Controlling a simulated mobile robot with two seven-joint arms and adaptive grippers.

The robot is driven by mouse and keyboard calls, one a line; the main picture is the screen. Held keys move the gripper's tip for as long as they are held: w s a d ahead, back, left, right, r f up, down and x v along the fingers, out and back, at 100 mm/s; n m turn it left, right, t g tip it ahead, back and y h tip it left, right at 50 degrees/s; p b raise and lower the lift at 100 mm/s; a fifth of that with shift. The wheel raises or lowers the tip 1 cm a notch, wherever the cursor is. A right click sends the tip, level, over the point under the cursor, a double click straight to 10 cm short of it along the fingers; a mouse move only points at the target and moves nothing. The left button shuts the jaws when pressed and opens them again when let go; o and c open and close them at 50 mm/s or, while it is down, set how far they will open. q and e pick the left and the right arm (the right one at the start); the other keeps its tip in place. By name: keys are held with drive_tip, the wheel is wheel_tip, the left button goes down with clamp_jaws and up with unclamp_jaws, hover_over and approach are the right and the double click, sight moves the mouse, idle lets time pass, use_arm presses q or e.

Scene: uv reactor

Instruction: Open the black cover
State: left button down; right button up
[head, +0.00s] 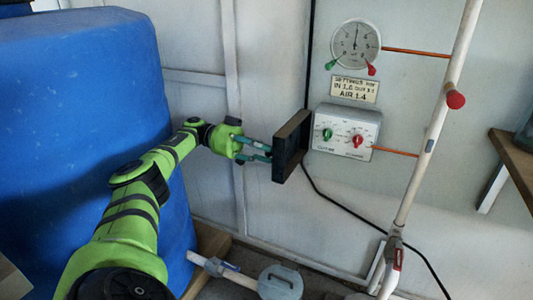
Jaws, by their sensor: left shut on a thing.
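The black cover (291,146) stands swung out to the left of a light grey control box (346,132) on the wall. The box front shows a green knob and a red knob, uncovered. My left gripper (268,150) reaches in from the left and is shut on the black cover at its left side. The fingertips are partly hidden at the cover. My right gripper does not show.
A round gauge (355,44) and a label plate (355,90) are above the box. A white pipe (430,150) with a red handle (455,99) runs at the right. A large blue tank (80,120) fills the left. A wooden shelf (515,165) juts in at the right.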

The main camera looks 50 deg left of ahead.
use_arm(q)
drive_tip(key=shift+a+r, duration=0.1)
drive_tip(key=shift+r, duration=0.25)
drive_tip(key=c, duration=1.3)
unclamp_jaws()
drive_tip(key=shift+o, duration=1)
drive_tip(key=shift+f, duration=0.1)
